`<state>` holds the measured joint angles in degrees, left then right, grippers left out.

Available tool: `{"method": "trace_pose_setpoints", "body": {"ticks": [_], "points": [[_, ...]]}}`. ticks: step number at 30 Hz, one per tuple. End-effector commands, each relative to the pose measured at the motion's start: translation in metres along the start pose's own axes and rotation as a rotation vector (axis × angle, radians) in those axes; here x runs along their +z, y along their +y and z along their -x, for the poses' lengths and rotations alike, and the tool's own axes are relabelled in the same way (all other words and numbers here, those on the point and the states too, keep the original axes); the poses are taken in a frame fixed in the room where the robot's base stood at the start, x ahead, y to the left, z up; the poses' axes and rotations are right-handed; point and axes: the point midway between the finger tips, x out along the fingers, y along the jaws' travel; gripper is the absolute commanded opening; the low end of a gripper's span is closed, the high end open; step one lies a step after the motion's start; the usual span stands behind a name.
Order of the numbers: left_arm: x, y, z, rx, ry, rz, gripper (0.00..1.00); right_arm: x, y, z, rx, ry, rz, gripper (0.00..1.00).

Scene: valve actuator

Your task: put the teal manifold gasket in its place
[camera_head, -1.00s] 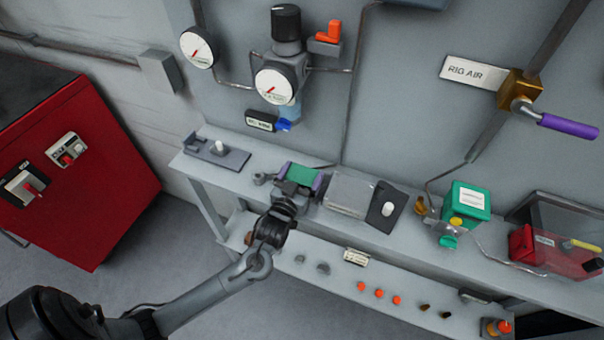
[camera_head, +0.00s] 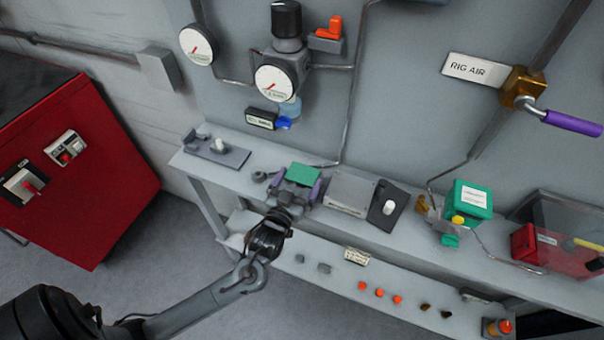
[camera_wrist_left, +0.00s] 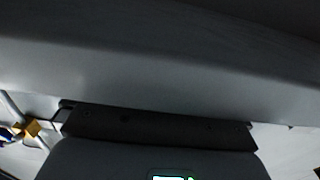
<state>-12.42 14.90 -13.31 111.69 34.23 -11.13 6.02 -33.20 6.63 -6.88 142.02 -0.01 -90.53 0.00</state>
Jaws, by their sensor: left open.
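A flat teal piece (camera_head: 303,174), which I take to be the manifold gasket, lies at shelf level in the head view, left of the grey block. I cannot tell whether it is seated on anything, as its underside is hidden. My left gripper (camera_head: 298,187) is open at its near side, with one purple-sided finger to the left and one to the right. I see no clear contact between the fingers and the teal piece. The left wrist view is dark and does not show the piece clearly. My right gripper is out of view.
The grey block (camera_head: 349,192) stands close on the right, then a dark plate with a white knob (camera_head: 389,207). A grey bracket plate (camera_head: 216,152) lies to the left. A green box (camera_head: 467,199) and a red box stand further right. Gauges (camera_head: 275,83) hang above.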

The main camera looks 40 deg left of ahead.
Motion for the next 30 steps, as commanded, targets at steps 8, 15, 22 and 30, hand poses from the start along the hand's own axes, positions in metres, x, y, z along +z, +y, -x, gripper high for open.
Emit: {"method": "trace_pose_setpoints", "body": {"ticks": [8, 15, 22, 30], "points": [[0.002, 0.001, 0.050, -0.001, -0.003, 0.000, 1.00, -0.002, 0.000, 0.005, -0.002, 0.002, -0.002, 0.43], [0.003, 0.001, 0.072, 0.000, -0.002, 0.000, 1.00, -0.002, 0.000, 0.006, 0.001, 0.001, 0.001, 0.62], [0.002, 0.001, 0.076, -0.001, 0.000, 0.000, 1.00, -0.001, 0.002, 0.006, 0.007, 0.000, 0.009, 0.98], [0.003, 0.001, 0.076, -0.001, -0.001, 0.000, 1.00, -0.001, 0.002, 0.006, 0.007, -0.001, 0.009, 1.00]]}}
